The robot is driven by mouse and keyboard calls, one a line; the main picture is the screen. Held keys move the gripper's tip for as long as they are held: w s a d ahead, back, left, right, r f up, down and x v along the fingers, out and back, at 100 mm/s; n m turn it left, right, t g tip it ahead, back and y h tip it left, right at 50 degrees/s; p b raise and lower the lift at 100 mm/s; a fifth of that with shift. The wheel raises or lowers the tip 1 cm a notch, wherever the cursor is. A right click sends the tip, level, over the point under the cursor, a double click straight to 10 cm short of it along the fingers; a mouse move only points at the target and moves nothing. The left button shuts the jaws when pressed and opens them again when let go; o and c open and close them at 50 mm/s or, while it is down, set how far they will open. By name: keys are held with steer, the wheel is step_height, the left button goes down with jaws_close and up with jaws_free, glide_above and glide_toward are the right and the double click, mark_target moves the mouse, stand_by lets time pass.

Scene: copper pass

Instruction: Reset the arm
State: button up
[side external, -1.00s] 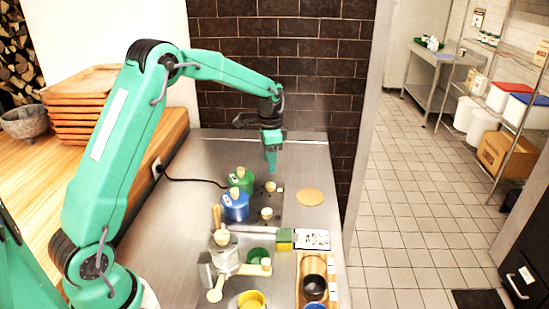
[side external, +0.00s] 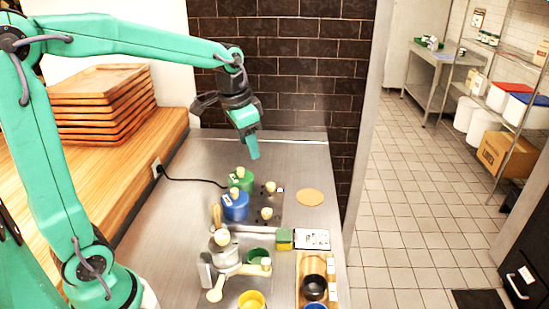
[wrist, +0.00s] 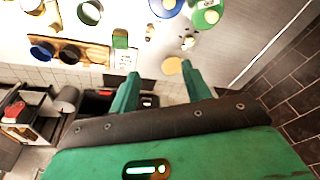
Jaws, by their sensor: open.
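My gripper (side external: 253,150) is raised above the far end of the steel counter (side external: 190,165), in front of the dark tiled wall. It is empty and touches nothing. In the side view its fingers overlap each other. In the wrist view my gripper (wrist: 158,82) shows two green fingers spread apart with nothing between them.
Below stand a green canister (side external: 240,182) and a blue canister (side external: 235,208). A round tan disc (side external: 310,197) lies to their right. A grinder-like device (side external: 224,250), a sponge (side external: 284,238), a wooden tray (side external: 301,295) and a yellow cup (side external: 251,300) sit nearer. Stacked trays (side external: 100,105) stand left.

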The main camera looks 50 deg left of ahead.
steer(key=s+d+n+t, duration=0.1)
steer(key=s+d, duration=0.1)
steer(key=s, duration=0.6)
steer(key=s+d+n+t, duration=0.2)
steer(key=s, duration=0.6)
steer(key=shift+s+d+r, duration=0.25)
